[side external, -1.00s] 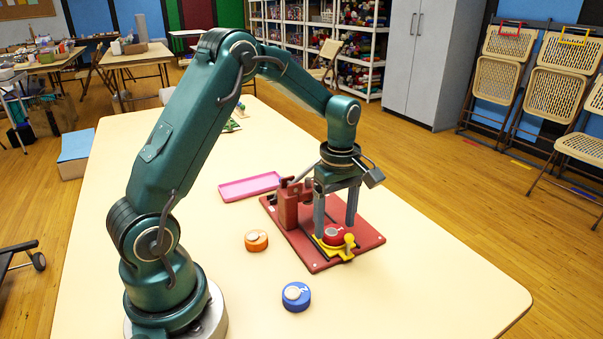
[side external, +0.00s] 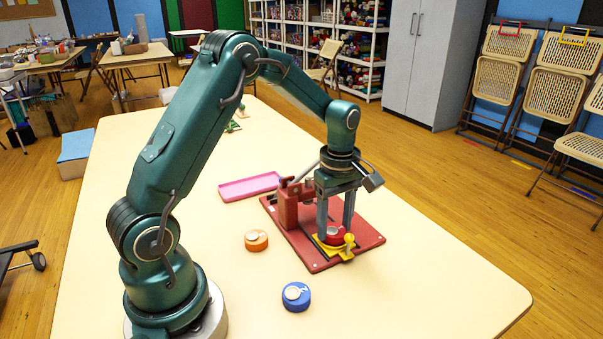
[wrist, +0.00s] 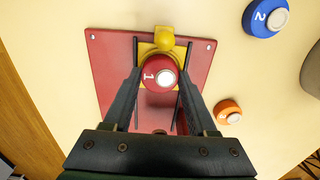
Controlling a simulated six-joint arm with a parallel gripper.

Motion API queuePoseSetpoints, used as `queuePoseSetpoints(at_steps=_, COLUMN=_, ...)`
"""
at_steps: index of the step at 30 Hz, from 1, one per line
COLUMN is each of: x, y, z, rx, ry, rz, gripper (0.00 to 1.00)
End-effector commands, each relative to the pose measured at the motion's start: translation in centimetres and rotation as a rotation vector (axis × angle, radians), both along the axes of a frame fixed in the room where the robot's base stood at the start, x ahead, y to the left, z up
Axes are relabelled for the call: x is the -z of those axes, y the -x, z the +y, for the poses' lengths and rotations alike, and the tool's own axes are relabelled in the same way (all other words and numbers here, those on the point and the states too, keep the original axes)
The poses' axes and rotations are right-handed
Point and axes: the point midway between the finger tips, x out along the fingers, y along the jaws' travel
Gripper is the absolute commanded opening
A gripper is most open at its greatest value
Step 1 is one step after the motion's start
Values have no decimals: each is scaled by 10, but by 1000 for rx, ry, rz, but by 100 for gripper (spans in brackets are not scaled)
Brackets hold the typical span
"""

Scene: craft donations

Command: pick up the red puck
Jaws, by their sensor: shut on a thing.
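The red puck (side external: 334,239), marked 1 with a pale round top, sits in a yellow holder (side external: 347,250) on a red base plate (side external: 368,239). In the wrist view the red puck (wrist: 152,82) lies between the fingertips, with the yellow knob (wrist: 164,38) just beyond it. My gripper (side external: 335,233) points down with one finger on each side of the puck and is shut on it. In the wrist view my gripper (wrist: 160,73) shows both fingers against the puck's sides. The puck appears still down at the holder.
A red block with a lever (side external: 290,206) stands on the plate beside my gripper. An orange puck (side external: 256,240) and a blue puck (side external: 296,297), marked 2, lie on the table. A pink tray (side external: 249,187) lies behind. The table's right side is clear.

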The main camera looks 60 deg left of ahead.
Motion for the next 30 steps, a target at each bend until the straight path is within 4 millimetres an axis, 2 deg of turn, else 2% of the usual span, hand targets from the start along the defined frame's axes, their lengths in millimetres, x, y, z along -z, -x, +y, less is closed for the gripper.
queuePoseSetpoints(at_steps=24, x=-63, y=-1, z=0, rx=0, ry=-1, rz=-5, gripper=15)
queuePoseSetpoints(at_steps=30, x=-71, y=0, z=0, rx=0, ry=-1, rz=-2, gripper=15)
